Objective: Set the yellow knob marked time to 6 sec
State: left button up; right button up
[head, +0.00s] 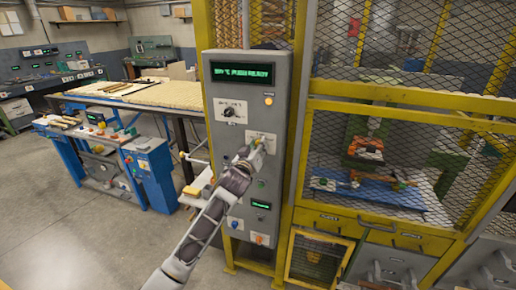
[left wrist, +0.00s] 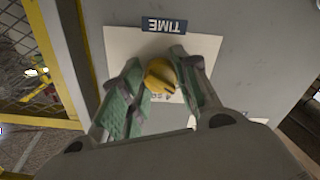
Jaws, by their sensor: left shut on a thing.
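The yellow knob (left wrist: 160,76) sits on a pale plate (left wrist: 118,42) below a dark label reading TIME (left wrist: 164,25), which appears upside down in the left wrist view. My left gripper (left wrist: 157,80) is shut on the knob, with a green-padded finger on each side. My right gripper is not in view.
The panel has a lit green display (head: 241,73), a black knob (head: 230,111) above, and more controls below. A yellow-framed mesh cage (head: 400,112) stands close on the right. A workbench (head: 140,95) is on the left. Floor at lower left is clear.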

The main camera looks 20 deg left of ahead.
pick_arm(q)
jog(key=shift+m, duration=0.5)
jog(key=m, duration=2.2)
jog(key=shift+a+m, duration=0.1)
jog(key=shift+m, duration=0.3)
jog(key=o, duration=1)
